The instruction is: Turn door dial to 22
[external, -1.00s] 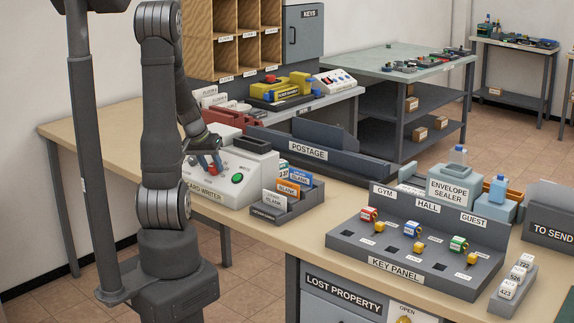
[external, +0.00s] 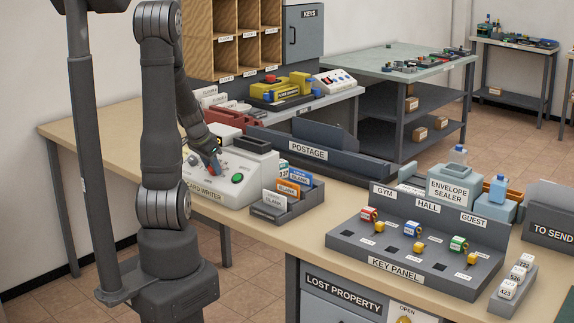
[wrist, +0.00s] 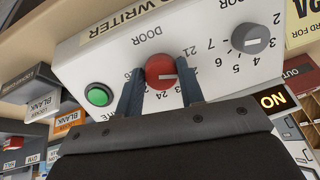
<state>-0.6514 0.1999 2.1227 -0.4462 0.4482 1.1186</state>
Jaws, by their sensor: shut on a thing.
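The red door dial (wrist: 160,67) sits on the pale sloped face of the card writer (wrist: 85,60). My gripper (wrist: 161,80) is shut on the dial, with one dark finger on each side of it in the wrist view. Numbers 21 and 24 show around the dial; fingers hide others, so I cannot tell the exact setting. In the external view, my gripper (external: 212,166) is at the card writer (external: 250,170), and the dial is mostly hidden.
A grey numbered dial (wrist: 250,38) and a green button (wrist: 99,96) flank the red dial on the same face. A rack of blank cards (external: 287,197) stands beside the card writer.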

